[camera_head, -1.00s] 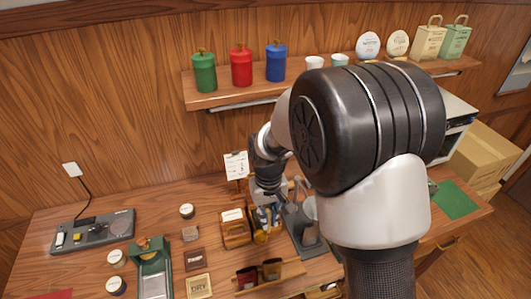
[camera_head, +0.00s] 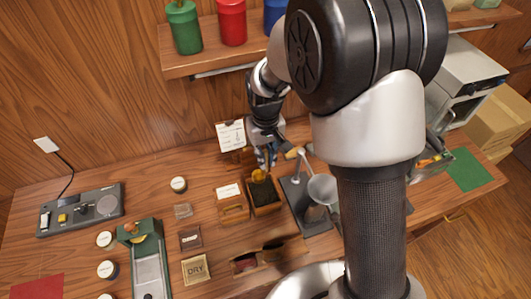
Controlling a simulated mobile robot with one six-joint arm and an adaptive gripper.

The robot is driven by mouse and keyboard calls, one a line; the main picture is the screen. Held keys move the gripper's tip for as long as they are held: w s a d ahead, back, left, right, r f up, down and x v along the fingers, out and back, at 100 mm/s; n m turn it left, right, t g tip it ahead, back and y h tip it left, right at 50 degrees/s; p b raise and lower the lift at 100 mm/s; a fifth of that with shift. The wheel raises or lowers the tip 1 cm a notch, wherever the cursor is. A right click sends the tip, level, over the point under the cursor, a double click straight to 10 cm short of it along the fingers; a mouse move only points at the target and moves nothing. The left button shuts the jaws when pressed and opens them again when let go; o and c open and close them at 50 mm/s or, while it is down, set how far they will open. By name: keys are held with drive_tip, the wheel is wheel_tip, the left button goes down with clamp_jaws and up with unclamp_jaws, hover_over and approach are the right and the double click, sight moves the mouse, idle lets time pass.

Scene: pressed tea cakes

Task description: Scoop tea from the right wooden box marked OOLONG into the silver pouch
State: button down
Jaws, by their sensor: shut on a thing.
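The right wooden box (camera_head: 266,209) stands open on the table with dark loose tea (camera_head: 264,193) inside. Its marking cannot be read. My gripper (camera_head: 265,166) points down at the box's back edge, shut on a small yellow scoop (camera_head: 258,175). The scoop's lower end is at or just above the tea; I cannot tell if it touches. The left wooden box (camera_head: 234,211), with a white label, stands beside it. A silvery funnel-like piece (camera_head: 322,189) sits over a dark grey stand (camera_head: 308,222) to the right. I cannot make out the silver pouch for certain.
A wooden holder (camera_head: 272,258) with dark and red packets lies in front of the boxes. A green tool (camera_head: 150,262), round tins and a DRY block (camera_head: 196,268) are to the left. My arm covers the right middle of the table.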

drive_tip(key=shift+f+b, duration=1.55)
drive_tip(key=shift+f, duration=0.65)
drive_tip(key=shift+s+d+f+t+b, duration=0.55)
drive_tip(key=shift+s+f+t+b, duration=1.05)
drive_tip(key=shift+f+b, duration=3.05)
wheel_tip(320, 180, up, 15)
drive_tip(key=g+p, duration=0.3)
drive_tip(key=p, duration=1)
drive_tip(key=shift+w+a, duration=0.2)
drive_tip(key=shift+w, duration=0.25)
